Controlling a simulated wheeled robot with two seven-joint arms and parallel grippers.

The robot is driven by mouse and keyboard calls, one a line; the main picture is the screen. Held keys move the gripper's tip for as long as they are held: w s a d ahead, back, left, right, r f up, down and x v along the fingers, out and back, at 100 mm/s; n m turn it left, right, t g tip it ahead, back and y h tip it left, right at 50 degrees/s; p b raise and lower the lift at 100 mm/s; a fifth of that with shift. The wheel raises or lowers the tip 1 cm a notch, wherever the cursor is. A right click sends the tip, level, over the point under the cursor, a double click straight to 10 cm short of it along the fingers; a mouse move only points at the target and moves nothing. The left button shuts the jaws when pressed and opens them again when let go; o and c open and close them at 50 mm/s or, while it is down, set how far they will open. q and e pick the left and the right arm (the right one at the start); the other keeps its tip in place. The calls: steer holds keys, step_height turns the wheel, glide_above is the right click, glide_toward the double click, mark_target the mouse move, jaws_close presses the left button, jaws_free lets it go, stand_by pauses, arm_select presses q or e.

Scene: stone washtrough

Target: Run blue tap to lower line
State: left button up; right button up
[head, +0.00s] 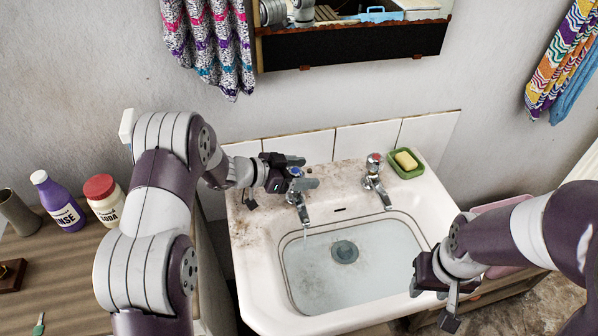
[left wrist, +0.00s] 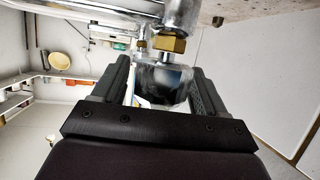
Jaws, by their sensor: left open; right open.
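The blue tap (head: 302,210) stands at the back left of the white basin (head: 243,262), its chrome spout pointing into it. My left gripper (head: 304,172) is open, its fingers on either side of the tap's blue-marked head. In the left wrist view the chrome tap head (left wrist: 163,84) with a brass nut sits between the fingers; contact cannot be told. A thin trickle seems to fall from the spout. Water (head: 320,275) covers the basin floor and drain; a dark line (head: 284,262) runs round the inner wall near its edge. My right gripper (head: 432,303) is open and empty by the right front rim.
A red-marked tap (head: 375,181) stands right of the blue one. Beside it, a green dish (head: 405,172) holds yellow soap. A purple bottle (head: 58,203) and a soda jar (head: 103,200) stand on the left counter. A mirror (head: 350,40) hangs above.

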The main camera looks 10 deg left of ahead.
arm_select(q)
steer(key=c, duration=1)
steer(key=shift+o, duration=0.2)
steer(key=shift+r+m+g+h+p, duration=0.3)
steer(key=shift+m+g+p, duration=0.1)
steer(key=shift+p, duration=0.4)
steer(key=shift+s+f+m+g+h+p, duration=0.15)
steer(key=shift+m+g+h+p, duration=0.45)
steer(key=shift+m+g, duration=0.45)
steer(key=shift+s+d+f+m+g, duration=0.1)
steer(key=shift+f+m+g, duration=0.05)
steer(key=shift+m+g, duration=0.95)
steer(key=shift+s+m+g, duration=0.1)
steer(key=shift+m+g, duration=0.45)
steer(key=shift+g, duration=0.4)
steer(key=shift+b, duration=0.3)
steer(key=o, duration=1)
steer(key=shift+c, duration=0.2)
